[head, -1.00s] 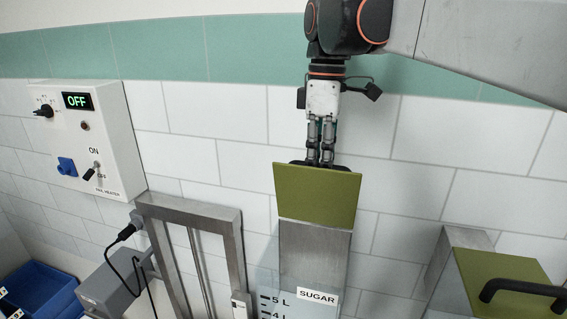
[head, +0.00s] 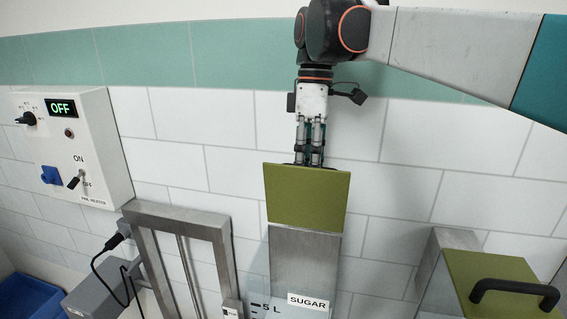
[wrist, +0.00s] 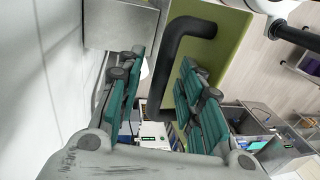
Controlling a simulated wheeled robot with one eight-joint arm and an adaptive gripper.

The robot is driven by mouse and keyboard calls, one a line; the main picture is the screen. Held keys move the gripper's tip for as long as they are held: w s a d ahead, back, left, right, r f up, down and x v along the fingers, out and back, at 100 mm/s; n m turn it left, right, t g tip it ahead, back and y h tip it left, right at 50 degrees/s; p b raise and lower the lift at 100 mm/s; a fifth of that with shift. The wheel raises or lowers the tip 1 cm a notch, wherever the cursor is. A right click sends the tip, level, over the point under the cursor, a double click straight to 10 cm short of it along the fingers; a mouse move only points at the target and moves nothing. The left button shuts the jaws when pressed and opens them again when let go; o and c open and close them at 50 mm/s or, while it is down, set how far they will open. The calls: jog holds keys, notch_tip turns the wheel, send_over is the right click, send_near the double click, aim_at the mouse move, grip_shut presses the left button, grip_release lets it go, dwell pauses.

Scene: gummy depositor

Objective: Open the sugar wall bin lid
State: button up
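The sugar bin (head: 303,262) is a grey metal wall bin with a clear, scale-marked front and a SUGAR label (head: 308,302). Its olive-green lid (head: 307,197) stands raised, with its plain underside facing the head camera. The lid's black handle is hidden behind it there. In the wrist view the black handle (wrist: 166,62) runs along the green lid (wrist: 226,40). My gripper (head: 308,163) points down at the lid's top edge, its tips partly hidden behind the lid. In the wrist view its teal-padded fingers (wrist: 155,98) are apart, with the handle between them, nearer the right finger.
A second bin with a closed olive lid (head: 497,275) and black handle stands at right. A white control box (head: 75,145) reading OFF hangs on the tiled wall at left. A metal frame (head: 180,220) and a grey device (head: 95,295) stand left of the sugar bin.

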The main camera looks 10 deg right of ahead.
jog(key=shift+r, duration=0.1)
notch_tip(320, 180, up, 12)
jog(key=w, duration=0.2)
jog(key=shift+d, duration=0.35)
jog(key=shift+f, duration=0.25)
